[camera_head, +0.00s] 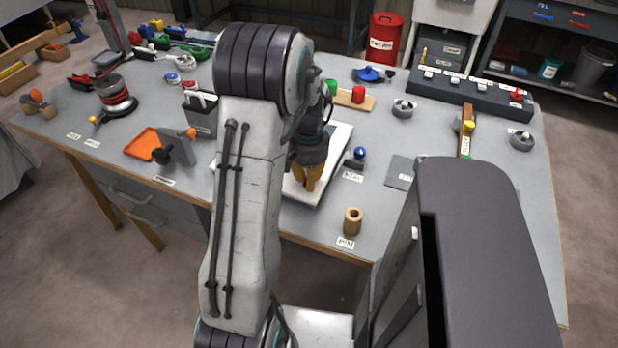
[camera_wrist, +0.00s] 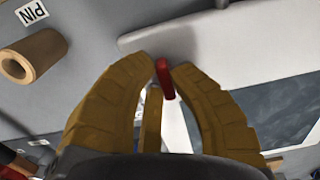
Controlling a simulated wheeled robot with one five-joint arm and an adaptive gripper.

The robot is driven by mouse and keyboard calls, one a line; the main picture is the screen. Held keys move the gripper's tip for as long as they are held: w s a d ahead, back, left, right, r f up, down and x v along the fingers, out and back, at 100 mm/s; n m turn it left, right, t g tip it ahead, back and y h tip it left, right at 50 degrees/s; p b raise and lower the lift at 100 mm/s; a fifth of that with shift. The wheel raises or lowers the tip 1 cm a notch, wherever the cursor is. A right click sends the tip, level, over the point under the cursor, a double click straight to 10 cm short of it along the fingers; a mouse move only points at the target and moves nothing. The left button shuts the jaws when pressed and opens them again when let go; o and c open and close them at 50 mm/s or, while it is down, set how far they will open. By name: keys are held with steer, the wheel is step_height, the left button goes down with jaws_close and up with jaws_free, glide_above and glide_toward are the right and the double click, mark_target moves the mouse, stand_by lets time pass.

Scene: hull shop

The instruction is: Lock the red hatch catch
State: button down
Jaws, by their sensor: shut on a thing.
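The red hatch catch (camera_wrist: 164,78) shows as a red handle between my fingertips in the wrist view. It lies at the edge of a pale panel with a dark window-like area (camera_wrist: 275,112). My gripper (camera_wrist: 162,72), with yellow-brown ribbed fingers, is shut on the red handle. In the head view my gripper (camera_head: 307,182) points down over the white panel (camera_head: 335,160) on the bench. There the red catch is hidden behind the fingers. The fingers also cover part of the handle in the wrist view, so its exact lock position cannot be told.
A hollow wooden cylinder (camera_head: 352,221) by a PIN label stands to the right near the bench's front edge; it also shows in the wrist view (camera_wrist: 34,56). A blue-knobbed piece (camera_head: 357,157) stands just right of the panel. An orange tray (camera_head: 148,144) lies to the left.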

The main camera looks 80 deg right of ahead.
steer(key=c, duration=1.1)
jaws_free()
step_height(320, 180, up, 12)
stand_by(0.6)
